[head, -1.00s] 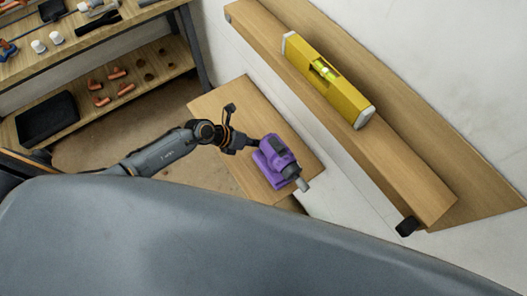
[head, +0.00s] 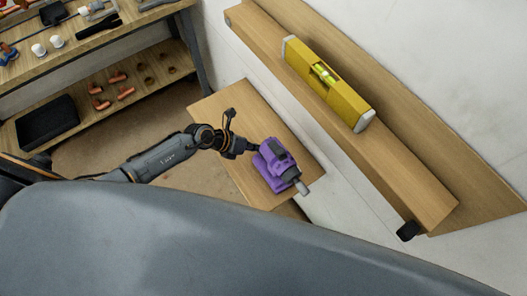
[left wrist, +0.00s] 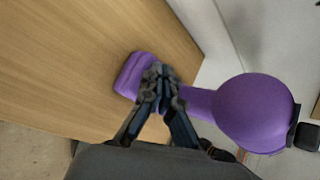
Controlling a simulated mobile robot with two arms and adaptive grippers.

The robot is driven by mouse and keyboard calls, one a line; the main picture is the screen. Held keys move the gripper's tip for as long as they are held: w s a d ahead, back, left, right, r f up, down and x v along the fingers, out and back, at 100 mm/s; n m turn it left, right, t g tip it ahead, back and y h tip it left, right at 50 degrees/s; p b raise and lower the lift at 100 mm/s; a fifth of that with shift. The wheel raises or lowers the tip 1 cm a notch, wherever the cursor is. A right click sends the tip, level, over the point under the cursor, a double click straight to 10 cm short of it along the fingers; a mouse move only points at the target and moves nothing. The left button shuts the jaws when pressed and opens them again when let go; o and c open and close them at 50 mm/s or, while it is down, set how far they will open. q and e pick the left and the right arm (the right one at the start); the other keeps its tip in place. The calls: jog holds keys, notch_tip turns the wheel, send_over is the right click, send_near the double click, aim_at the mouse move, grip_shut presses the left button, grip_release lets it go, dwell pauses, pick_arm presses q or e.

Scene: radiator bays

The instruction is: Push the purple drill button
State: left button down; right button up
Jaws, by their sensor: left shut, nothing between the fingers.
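The purple drill (head: 275,166) lies on a wooden surface (head: 225,105) below the wall shelf, its grey chuck pointing down and right. In the left wrist view its rounded purple body (left wrist: 256,113) is at the right and its purple base (left wrist: 133,74) at the upper left, with the handle between. My left gripper (head: 254,147) is at the drill's upper-left side. In the left wrist view its fingers (left wrist: 160,78) are shut and empty, overlapping the handle. I cannot tell whether they touch it. The drill button is not distinguishable. My right gripper is not in view.
A wooden wall shelf (head: 400,178) with a yellow level (head: 328,82) runs along the right. A workbench (head: 130,27) with tools is at the upper left, and its lower shelf (head: 90,122) holds copper-coloured fittings and a black tray. Bare floor lies between.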

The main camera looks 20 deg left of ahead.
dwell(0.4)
pick_arm(q)
jog(key=shift+f, duration=0.45)
jog(key=shift+r+p, duration=0.4)
dwell(0.3)
notch_tip(320, 180, up, 6)
jog(key=p, duration=0.6)
